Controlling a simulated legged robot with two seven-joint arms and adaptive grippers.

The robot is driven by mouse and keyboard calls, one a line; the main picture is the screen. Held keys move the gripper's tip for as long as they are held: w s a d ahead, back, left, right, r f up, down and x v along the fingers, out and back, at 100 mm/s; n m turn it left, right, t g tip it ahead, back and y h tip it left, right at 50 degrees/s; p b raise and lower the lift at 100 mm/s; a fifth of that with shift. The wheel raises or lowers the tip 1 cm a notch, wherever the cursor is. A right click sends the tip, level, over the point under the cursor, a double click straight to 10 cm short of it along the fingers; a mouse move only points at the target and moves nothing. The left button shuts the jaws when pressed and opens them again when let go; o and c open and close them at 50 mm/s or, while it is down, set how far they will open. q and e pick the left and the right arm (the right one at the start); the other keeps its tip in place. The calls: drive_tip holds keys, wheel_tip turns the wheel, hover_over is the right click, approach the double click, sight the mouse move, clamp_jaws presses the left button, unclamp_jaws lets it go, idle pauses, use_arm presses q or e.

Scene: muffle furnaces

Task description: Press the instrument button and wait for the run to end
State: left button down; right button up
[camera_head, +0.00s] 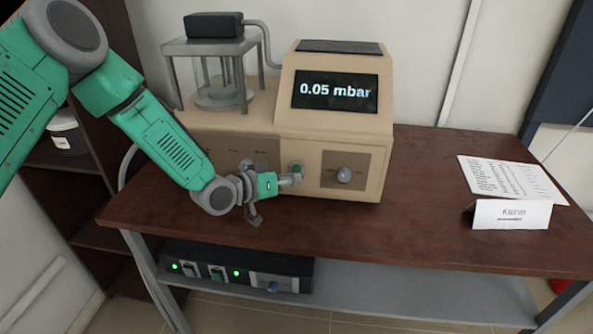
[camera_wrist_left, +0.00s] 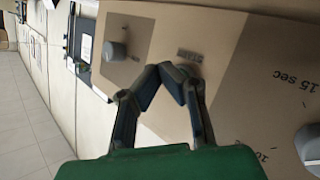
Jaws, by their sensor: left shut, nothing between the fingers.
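The beige instrument (camera_head: 335,128) stands on the brown table; its display (camera_head: 335,91) reads "0.05 mbar". My left gripper (camera_head: 296,180) is at the lower front face of the instrument, left of the panel with the grey knob (camera_head: 344,175). A small green part (camera_head: 298,168) shows right at the fingertips; I cannot tell whether it is the button. In the left wrist view my gripper (camera_wrist_left: 172,70) is shut and empty, its tips close to the front face, by a small dark rectangular mark (camera_wrist_left: 189,55). Contact cannot be told, and the fingers may hide the button. My right gripper is not in view.
A glass chamber (camera_head: 215,82) stands on the instrument's left part. A black box with green lights (camera_head: 235,268) sits on the lower shelf.

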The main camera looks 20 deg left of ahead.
use_arm(q)
drive_tip(key=shift+w, duration=0.15)
idle(0.4)
drive_tip(key=shift+w+r, duration=0.1)
drive_tip(key=shift+w, duration=0.15)
drive_tip(key=shift+w+a+b, duration=0.15)
drive_tip(key=shift+w+b, duration=0.2)
drive_tip(key=shift+w, duration=0.1)
idle(0.7)
drive_tip(key=shift+s, duration=0.15)
drive_tip(key=shift+s+d+p, duration=0.2)
drive_tip(key=shift+s+p, duration=0.1)
drive_tip(key=shift+s, duration=0.45)
drive_tip(key=s, duration=0.2)
drive_tip(key=s+d+p, duration=0.1)
drive_tip(key=s, duration=0.1)
drive_tip(key=shift+s+d, duration=0.1)
drive_tip(key=shift+s, duration=0.3)
idle(0.6)
